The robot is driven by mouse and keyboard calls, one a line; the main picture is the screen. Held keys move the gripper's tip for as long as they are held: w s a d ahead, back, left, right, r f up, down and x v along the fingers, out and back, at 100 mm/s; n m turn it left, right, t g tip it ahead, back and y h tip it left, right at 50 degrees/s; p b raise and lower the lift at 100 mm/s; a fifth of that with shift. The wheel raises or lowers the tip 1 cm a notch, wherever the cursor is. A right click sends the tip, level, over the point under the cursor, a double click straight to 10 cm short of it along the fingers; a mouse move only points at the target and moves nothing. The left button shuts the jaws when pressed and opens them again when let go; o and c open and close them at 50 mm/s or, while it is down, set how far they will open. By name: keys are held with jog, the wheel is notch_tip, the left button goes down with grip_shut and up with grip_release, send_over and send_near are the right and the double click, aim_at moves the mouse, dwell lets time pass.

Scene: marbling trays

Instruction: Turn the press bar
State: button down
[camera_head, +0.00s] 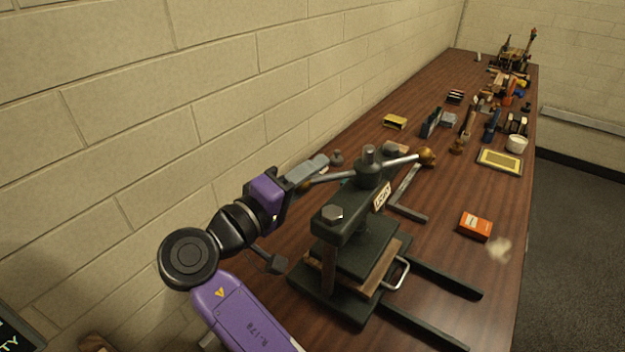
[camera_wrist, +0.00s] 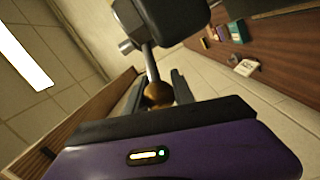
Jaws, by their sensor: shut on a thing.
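A dark green screw press (camera_head: 345,225) stands on the wooden table, with a central spindle (camera_head: 369,160) on top. The steel press bar (camera_head: 400,161) runs through the spindle, with a brass ball knob (camera_head: 427,156) at its right end. My purple gripper (camera_head: 308,175) is at the bar's left end. In the wrist view, the other brass knob (camera_wrist: 158,96) lies between my two grey fingers, which are shut on that end of the bar. The bar (camera_wrist: 151,65) leads from there to the dark press head (camera_wrist: 165,20). The fingers partly hide the left knob in the head view.
A wooden board with a silver handle (camera_head: 399,275) sits in the press, and two dark rails (camera_head: 447,280) stick out towards the right. An orange box (camera_head: 475,227) and a yellow framed tray (camera_head: 499,160) lie to the right. The block wall (camera_head: 230,90) runs close behind my gripper.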

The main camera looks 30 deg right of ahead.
jog(key=shift+w+d+f+m+g+h+b, duration=0.15)
jog(key=shift+w+m+g+b, duration=0.2)
jog(key=shift+g, duration=0.2)
jog(key=shift+w+d+r+m+g+h+b, duration=0.15)
jog(key=shift+w+m+g+b, duration=0.1)
jog(key=shift+m+g, duration=0.25)
jog(key=shift+f, duration=0.1)
jog(key=c, duration=1.1)
grip_release()
jog(key=shift+o, duration=0.2)
jog(key=b+v, duration=0.1)
jog(key=v, duration=0.7)
jog(key=shift+b, duration=0.3)
